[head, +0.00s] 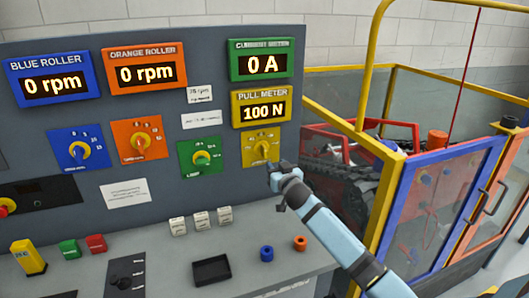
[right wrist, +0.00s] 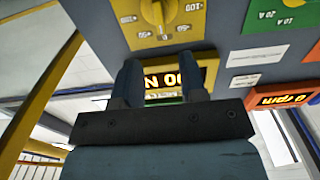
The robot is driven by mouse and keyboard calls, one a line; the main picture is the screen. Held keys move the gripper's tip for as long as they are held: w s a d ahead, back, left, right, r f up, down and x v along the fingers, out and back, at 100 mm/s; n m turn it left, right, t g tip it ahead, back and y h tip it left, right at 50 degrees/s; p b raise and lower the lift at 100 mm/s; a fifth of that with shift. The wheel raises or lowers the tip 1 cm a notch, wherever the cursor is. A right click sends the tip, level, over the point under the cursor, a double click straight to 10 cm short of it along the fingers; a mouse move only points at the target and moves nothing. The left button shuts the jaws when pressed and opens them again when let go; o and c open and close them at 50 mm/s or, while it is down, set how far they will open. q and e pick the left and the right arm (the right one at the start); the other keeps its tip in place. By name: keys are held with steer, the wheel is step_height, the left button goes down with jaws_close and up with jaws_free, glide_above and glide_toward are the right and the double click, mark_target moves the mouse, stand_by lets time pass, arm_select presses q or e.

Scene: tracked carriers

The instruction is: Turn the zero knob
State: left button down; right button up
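The yellow knob (head: 262,149) sits on a yellow dial plate below the pull meter (head: 262,108), which reads 100 N. Its printed label is too small to read in the head view. In the right wrist view the scene is upside down, and the knob (right wrist: 160,10) is cut by the top edge. My right gripper (head: 279,173) is just below and right of the dial plate in the head view. In the right wrist view its two fingers (right wrist: 160,62) are apart with nothing between them, and the knob lies beyond their tips. My left gripper is not in view.
Blue (head: 79,149), orange (head: 139,139) and green (head: 201,157) dials share the panel. The desk below holds several switches, a black tray (head: 212,270) and small blue and orange rings. A yellow-framed cage (head: 383,200) with a red tracked vehicle (head: 350,150) stands right.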

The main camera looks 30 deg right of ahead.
mark_target(265, 152)
steer(key=x, duration=1.1)
steer(key=shift+w+p, duration=0.15)
steer(key=shift+p, duration=0.25)
steer(key=shift+c, duration=0.4)
jaws_close()
